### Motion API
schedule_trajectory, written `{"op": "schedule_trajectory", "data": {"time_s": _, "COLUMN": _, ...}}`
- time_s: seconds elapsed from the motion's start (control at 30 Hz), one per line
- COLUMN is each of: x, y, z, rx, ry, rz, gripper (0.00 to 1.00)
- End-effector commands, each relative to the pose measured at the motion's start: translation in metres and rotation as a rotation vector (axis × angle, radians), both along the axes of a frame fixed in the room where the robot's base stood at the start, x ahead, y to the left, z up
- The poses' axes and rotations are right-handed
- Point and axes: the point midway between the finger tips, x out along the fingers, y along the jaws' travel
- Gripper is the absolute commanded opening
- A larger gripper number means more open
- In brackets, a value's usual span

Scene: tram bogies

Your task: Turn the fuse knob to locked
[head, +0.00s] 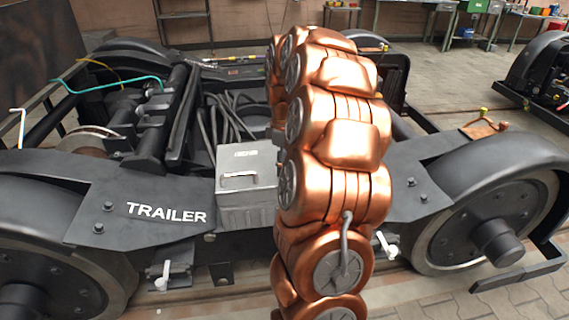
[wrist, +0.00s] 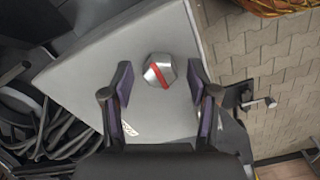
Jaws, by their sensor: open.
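The fuse knob (wrist: 152,75) is a small grey faceted knob with a red stripe, on the light grey top of a box (wrist: 85,75) in the wrist view. The stripe slants from upper left to lower right. My gripper (wrist: 159,68) is open, with one finger on each side of the knob and a visible gap on both sides. A small white label (wrist: 129,128) sits near the left finger; its text is too small to read. In the head view the grey box (head: 247,205) stands on the bogie frame; my copper arm hides the gripper and I cannot see the knob there.
The box sits beside a dark frame plate marked TRAILER (head: 150,205). Black cables (head: 222,115) run behind it. Wheels (head: 490,225) flank the frame. Paved floor (wrist: 265,60) shows right of the box in the wrist view. Workbenches (head: 440,15) stand at the back.

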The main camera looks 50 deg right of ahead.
Motion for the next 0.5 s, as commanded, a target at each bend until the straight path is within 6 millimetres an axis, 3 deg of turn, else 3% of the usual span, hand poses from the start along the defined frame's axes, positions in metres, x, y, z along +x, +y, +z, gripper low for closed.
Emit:
{"op": "schedule_trajectory", "data": {"time_s": 0.1, "x": 0.0000, "y": 0.0000, "z": 0.0003, "rx": 0.000, "ry": 0.000, "rz": 0.000, "gripper": 0.59}}
{"op": "schedule_trajectory", "data": {"time_s": 0.5, "x": 0.0001, "y": 0.0000, "z": 0.0002, "rx": 0.000, "ry": 0.000, "rz": 0.000, "gripper": 0.17}}
